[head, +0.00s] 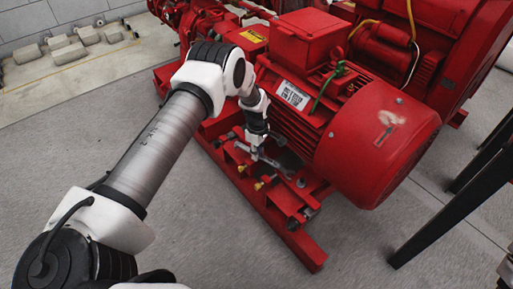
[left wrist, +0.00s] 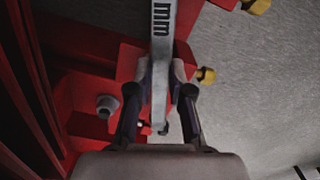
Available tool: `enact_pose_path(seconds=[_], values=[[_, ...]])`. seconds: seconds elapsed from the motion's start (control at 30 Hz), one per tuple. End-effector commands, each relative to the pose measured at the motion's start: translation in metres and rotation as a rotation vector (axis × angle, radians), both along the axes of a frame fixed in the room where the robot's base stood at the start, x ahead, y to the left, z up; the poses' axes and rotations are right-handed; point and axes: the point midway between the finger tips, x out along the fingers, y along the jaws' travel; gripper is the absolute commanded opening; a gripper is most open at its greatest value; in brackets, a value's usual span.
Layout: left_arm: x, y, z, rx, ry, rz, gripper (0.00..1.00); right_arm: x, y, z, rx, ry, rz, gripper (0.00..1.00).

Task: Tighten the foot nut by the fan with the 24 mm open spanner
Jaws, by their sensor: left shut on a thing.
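The red motor (head: 330,125) stands on a red base frame, with its rounded fan cover (head: 385,150) at the right. My left gripper (head: 256,153) is down beside the motor's foot. In the left wrist view its two fingers (left wrist: 160,95) are shut on the grey spanner (left wrist: 160,45), whose shank carries dark lettering. The spanner's upper end runs out of that view, so its jaw is not seen there. A grey nut (left wrist: 107,105) sits on the red foot left of the fingers, apart from the spanner's visible shank. A grey nut (head: 300,183) also shows near the fan cover. My right gripper is out of view.
Yellow caps (head: 258,186) stick out along the frame's near side; one (left wrist: 206,75) is close right of the fingers. Dark legs (head: 450,210) stand at the right. The floor in front is clear.

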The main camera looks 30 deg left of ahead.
Motion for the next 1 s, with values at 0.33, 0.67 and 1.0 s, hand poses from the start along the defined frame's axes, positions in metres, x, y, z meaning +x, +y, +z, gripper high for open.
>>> enact_pose_path(seconds=[0.33,0.67,1.0], values=[[0.0003,0.0000,-0.0005,0.000,-0.001,0.000,0.00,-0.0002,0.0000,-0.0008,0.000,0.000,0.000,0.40],[0.0001,-0.0001,0.0002,0.000,0.000,0.000,0.00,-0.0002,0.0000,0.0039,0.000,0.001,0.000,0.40],[0.0002,-0.0003,0.0004,0.000,0.000,0.000,0.00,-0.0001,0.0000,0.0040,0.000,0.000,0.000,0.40]])
